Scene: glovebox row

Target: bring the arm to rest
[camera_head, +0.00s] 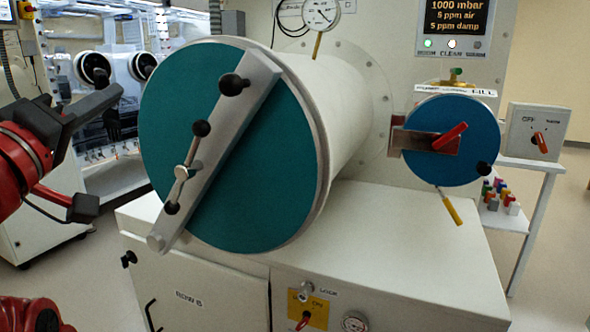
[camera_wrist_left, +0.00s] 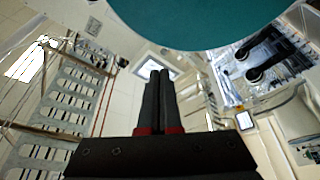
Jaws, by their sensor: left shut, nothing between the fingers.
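My left gripper (camera_wrist_left: 159,78) is shut, its two black fingers side by side with nothing between them in the wrist view. In the head view my red and black left arm (camera_head: 20,160) comes in at the left edge, beside the big teal round door (camera_head: 250,180). I see a gap between the arm and the door there. The teal door also shows at the top of the wrist view (camera_wrist_left: 205,20), beyond the fingertips. My right gripper is not in view.
The teal door carries a slanted grey bar (camera_head: 230,130) with black knobs that stand out. A small blue round door (camera_head: 470,120) with a red handle (camera_head: 450,136) is at the right. A white cabinet (camera_head: 400,265) stands below. Another glovebox with black gloves (camera_head: 92,68) is behind at left.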

